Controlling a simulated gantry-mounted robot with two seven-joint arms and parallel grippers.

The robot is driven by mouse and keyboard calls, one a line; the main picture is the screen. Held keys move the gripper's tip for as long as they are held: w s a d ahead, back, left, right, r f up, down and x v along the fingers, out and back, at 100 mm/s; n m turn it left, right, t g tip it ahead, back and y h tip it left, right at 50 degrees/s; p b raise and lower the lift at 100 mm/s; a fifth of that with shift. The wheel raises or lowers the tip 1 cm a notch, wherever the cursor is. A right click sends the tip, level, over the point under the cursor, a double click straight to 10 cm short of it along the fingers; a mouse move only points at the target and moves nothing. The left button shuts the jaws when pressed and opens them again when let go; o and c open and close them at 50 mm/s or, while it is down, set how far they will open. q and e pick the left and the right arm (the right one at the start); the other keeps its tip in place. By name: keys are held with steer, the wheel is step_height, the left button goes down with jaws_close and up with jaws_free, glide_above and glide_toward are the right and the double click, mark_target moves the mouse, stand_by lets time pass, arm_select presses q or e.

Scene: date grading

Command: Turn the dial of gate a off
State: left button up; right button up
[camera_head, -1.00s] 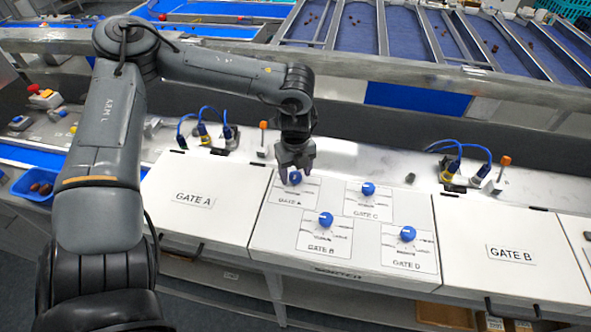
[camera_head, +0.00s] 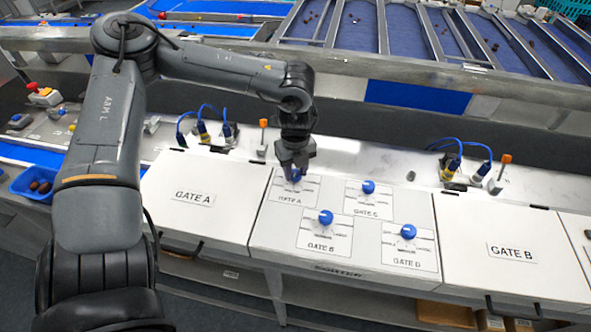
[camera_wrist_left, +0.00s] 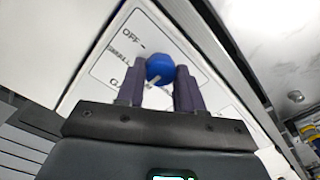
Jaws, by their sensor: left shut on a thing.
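The gate A dial is a blue knob on a white label plate at the upper left of the dial panel (camera_head: 262,232). In the head view the fingers of my left gripper (camera_head: 294,171) partly cover the dial. In the left wrist view the blue dial (camera_wrist_left: 160,68) sits between the two dark fingertips of the left gripper (camera_wrist_left: 160,80), which are shut on it. A pale pointer mark shows on the knob. The word OFF (camera_wrist_left: 131,38) and a second, partly readable position are printed on the plate. My right gripper is in neither view.
Dials for gate B (camera_head: 325,218), gate C (camera_head: 368,187) and gate D (camera_head: 407,232) stand close by on the same panel. Blue cables with connectors (camera_head: 203,130) and an orange-tipped lever (camera_head: 262,138) stand behind it. White covers flank the panel.

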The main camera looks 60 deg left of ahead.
arm_select(q)
steer(key=m+b, duration=0.3)
steer(key=shift+f+m, duration=0.15)
steer(key=shift+m, duration=0.15)
steer(key=m+b, duration=0.2)
steer(key=m, duration=0.2)
steer(key=shift+m, duration=0.3)
steer(key=m+b, duration=0.1)
steer(key=m, duration=0.4)
steer(key=shift+r+m, duration=0.2)
steer(key=shift+m, duration=1.9)
steer(key=o, duration=1)
steer(key=shift+o, duration=0.2)
steer(key=shift+r+b, duration=0.1)
steer(key=shift+b, duration=0.2)
